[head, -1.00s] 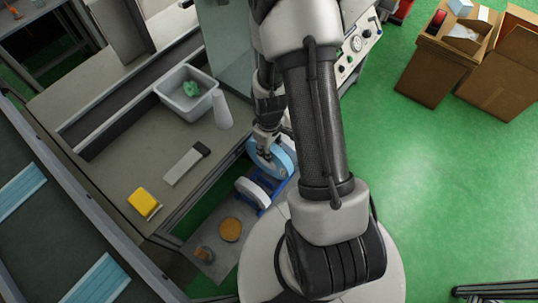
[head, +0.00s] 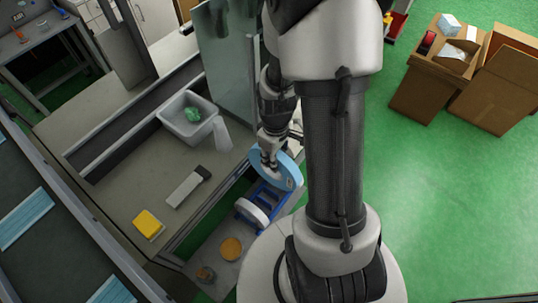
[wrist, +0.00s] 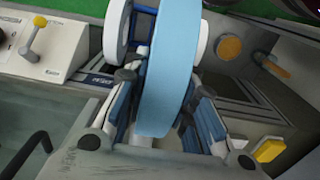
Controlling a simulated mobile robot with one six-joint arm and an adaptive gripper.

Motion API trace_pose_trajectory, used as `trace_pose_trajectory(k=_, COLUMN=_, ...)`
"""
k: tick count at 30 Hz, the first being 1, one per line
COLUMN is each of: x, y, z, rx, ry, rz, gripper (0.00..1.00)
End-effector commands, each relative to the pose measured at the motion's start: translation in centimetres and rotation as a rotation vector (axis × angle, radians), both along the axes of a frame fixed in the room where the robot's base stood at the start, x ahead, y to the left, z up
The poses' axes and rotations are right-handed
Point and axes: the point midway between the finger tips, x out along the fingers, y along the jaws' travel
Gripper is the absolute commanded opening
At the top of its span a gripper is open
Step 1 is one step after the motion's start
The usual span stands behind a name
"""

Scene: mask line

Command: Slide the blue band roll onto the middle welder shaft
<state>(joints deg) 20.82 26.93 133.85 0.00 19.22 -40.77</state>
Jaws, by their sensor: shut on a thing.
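The blue band roll (head: 287,181) is a wide light-blue ring in my gripper (head: 268,158). In the wrist view the blue band roll (wrist: 166,75) stands edge-on between the fingers of my gripper (wrist: 157,98), which are shut on its sides. In the head view it appears above and beside a blue rack (head: 270,194) that holds a white roll (head: 249,212). I cannot tell the roll's height above the rack. The welder's middle shaft is not clearly visible; my arm and the roll hide part of that area.
A grey bin (head: 188,120) with a green item stands on the bench, with a yellow block (head: 148,223) nearer. An orange disc (head: 231,248) lies on a low shelf. In the wrist view a panel with a yellow lever (wrist: 35,38) is at the left. Cardboard boxes (head: 433,88) stand right.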

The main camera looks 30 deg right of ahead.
Motion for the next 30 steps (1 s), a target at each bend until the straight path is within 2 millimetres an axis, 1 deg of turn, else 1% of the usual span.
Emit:
trace_pose_trajectory(k=1, x=-0.4, y=-0.2, z=0.6, rx=0.000, ry=0.000, rz=-0.002, gripper=0.00)
trace_pose_trajectory(k=3, x=-0.9, y=-0.4, z=1.0, rx=0.000, ry=0.000, rz=-0.002, gripper=0.00)
trace_pose_trajectory(k=18, x=-4.5, y=-1.6, z=3.9, rx=-0.001, ry=-0.001, rz=-0.002, gripper=0.00)
trace_pose_trajectory(k=22, x=-4.8, y=-1.8, z=4.0, rx=-0.001, ry=-0.001, rz=0.000, gripper=0.00)
trace_pose_trajectory(k=30, x=-4.8, y=-1.7, z=3.9, rx=0.000, ry=0.000, rz=0.000, gripper=0.00)
